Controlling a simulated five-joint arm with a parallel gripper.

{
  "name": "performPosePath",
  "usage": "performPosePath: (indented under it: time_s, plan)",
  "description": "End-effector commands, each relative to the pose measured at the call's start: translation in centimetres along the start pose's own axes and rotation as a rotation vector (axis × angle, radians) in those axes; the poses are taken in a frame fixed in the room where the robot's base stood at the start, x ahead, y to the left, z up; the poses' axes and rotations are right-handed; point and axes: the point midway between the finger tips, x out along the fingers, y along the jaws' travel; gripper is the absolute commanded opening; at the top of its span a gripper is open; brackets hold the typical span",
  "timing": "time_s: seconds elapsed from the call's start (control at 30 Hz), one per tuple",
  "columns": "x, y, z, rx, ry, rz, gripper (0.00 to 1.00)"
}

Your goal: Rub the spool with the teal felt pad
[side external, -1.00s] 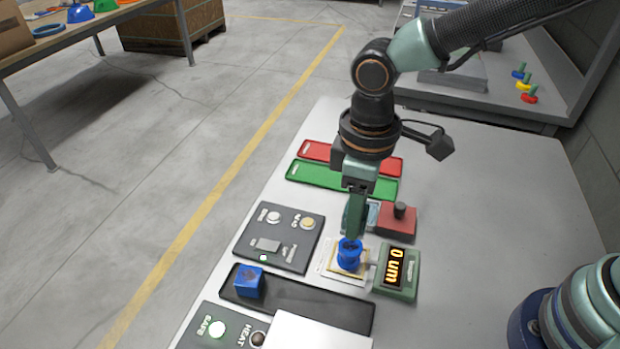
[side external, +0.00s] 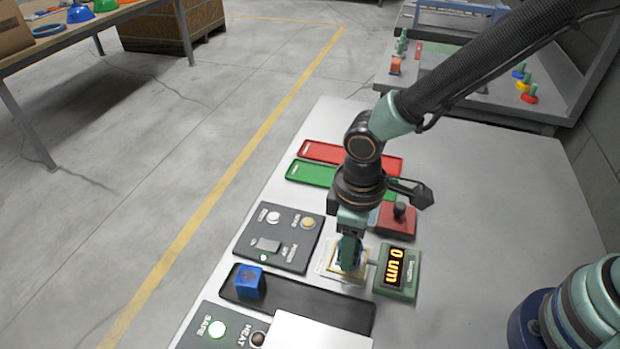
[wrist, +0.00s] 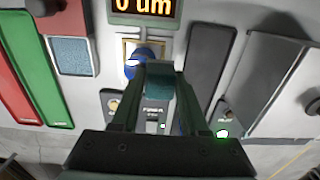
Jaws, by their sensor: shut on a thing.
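The blue spool (wrist: 131,69) stands on a small pale, gold-edged plate (wrist: 128,44) beside the gauge. In the side view my gripper (side external: 350,252) is down over it and hides most of it. In the wrist view my gripper (wrist: 158,90) is shut on the teal felt pad (wrist: 158,84), which sits between the fingertips. The pad overlaps the spool in that view. I cannot tell whether they touch.
A green gauge (side external: 396,271) reading "0 um" stands right of the spool. A red block with a black knob (side external: 398,219) stands behind. A button panel (side external: 280,236) lies left. A blue cube (side external: 248,282) sits on a dark tray (side external: 320,308). The table's right side is clear.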

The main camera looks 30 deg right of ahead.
Motion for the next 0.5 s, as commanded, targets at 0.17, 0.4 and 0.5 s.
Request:
performPosePath:
  time_s: [0.17, 0.4, 0.5]
  plan:
    - [0.0, 1.8, -0.2, 0.005, 0.000, 0.000, 0.00]
    - [0.0, 4.0, -0.4, 0.004, -0.001, 0.000, 0.00]
    - [0.0, 4.9, -0.5, 0.005, -0.001, 0.000, 0.00]
